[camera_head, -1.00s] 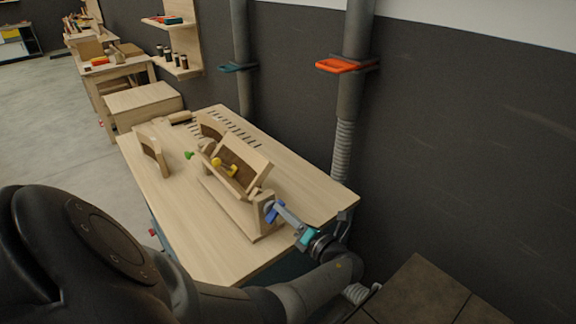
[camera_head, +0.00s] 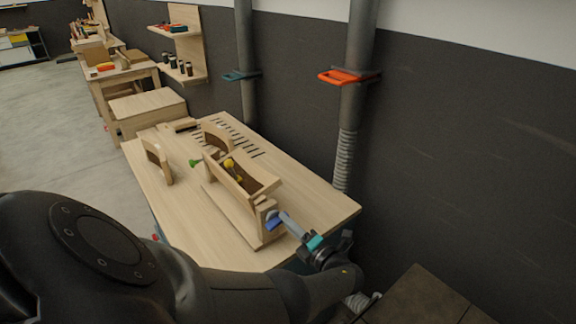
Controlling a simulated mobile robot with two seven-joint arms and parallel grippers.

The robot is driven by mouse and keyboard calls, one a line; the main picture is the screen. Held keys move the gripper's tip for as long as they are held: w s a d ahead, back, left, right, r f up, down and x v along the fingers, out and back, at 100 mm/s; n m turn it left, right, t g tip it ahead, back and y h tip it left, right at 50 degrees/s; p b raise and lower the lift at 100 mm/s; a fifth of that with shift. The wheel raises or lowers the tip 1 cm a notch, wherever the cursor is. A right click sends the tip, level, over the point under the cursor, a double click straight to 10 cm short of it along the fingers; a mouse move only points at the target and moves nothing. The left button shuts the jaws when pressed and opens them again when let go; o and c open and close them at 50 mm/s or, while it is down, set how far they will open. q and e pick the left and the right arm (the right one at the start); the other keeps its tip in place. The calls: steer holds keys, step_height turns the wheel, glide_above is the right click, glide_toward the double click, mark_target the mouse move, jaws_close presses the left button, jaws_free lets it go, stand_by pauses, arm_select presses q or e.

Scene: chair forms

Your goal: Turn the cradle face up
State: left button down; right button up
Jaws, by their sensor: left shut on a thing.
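The cradle (camera_head: 230,185) is a pale wooden, trough-like form with curved edges and a darker inside. It hangs between end posts on a long wooden stand on the workbench, and its hollow now faces mostly up, with a slight tilt. A yellow knob (camera_head: 229,163) shows at its hollow and a green knob (camera_head: 194,163) by its far end. My left gripper (camera_head: 272,219), with blue fingertips, is shut at the near end post (camera_head: 265,220), on what seems to be the cradle's end. The exact grip is hidden. My right gripper is out of view.
The workbench (camera_head: 190,230) has free room left of the stand. A curved wooden piece (camera_head: 157,160) stands at its left, another (camera_head: 216,137) behind the cradle, near a row of dark slots. A dark wall and pipes (camera_head: 356,100) bound the right.

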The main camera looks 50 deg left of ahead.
arm_select(q)
steer(key=shift+w+a+m, duration=0.1)
steer(key=shift+w+m, duration=0.05)
steer(key=shift+m, duration=1.35)
steer(key=c, duration=0.9)
jaws_free()
steer(key=shift+f, duration=0.15)
steer(key=shift+o, duration=0.2)
steer(key=s+d, duration=0.1)
steer(key=d, duration=1.4)
steer(key=shift+s+d, duration=0.15)
steer(key=shift+s, duration=0.1)
